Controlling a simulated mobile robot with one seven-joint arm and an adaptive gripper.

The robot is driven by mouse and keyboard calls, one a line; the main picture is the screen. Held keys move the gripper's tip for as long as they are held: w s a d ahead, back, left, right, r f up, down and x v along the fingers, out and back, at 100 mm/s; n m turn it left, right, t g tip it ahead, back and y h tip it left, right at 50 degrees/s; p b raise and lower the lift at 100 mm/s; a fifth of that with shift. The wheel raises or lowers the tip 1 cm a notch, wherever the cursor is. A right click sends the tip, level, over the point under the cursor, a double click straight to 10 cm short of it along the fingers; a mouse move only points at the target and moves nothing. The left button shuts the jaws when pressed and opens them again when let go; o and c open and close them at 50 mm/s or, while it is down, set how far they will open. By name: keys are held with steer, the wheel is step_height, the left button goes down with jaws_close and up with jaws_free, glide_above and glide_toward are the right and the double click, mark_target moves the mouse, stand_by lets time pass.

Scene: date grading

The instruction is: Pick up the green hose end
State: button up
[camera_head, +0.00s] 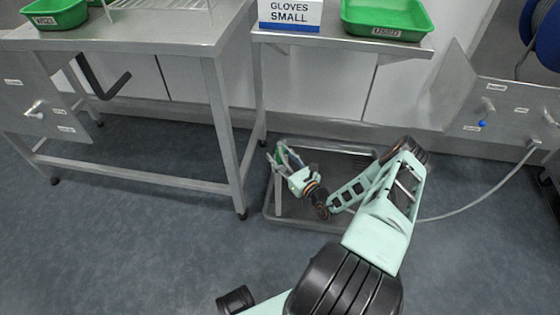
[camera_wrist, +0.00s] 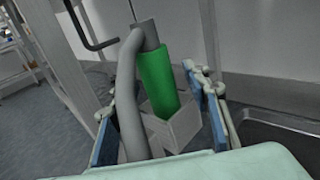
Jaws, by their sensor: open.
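The green hose end (camera_wrist: 158,82) stands tilted in the middle of the wrist view, with a grey tip at its top. A grey hose (camera_wrist: 128,100) loops down beside it on the left. Its lower part sits in or behind a light grey block-shaped holder (camera_wrist: 182,128); I cannot tell which. My gripper (camera_wrist: 153,92) is open, with one finger to the left of the hose and the other to the right of the green part. In the head view my gripper (camera_head: 282,155) is over the left part of the floor tray, and a little green shows at its fingers.
A shallow grey tray (camera_head: 282,220) lies on the floor below my arm. A steel table (camera_head: 140,38) with legs stands to the left. A shelf above holds a gloves box (camera_head: 290,14) and a green bin (camera_head: 386,18). A pale hose (camera_head: 480,200) runs to the right wall panel.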

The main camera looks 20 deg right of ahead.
steer(key=shift+c, duration=0.4)
jaws_close()
steer(key=shift+r, duration=0.15)
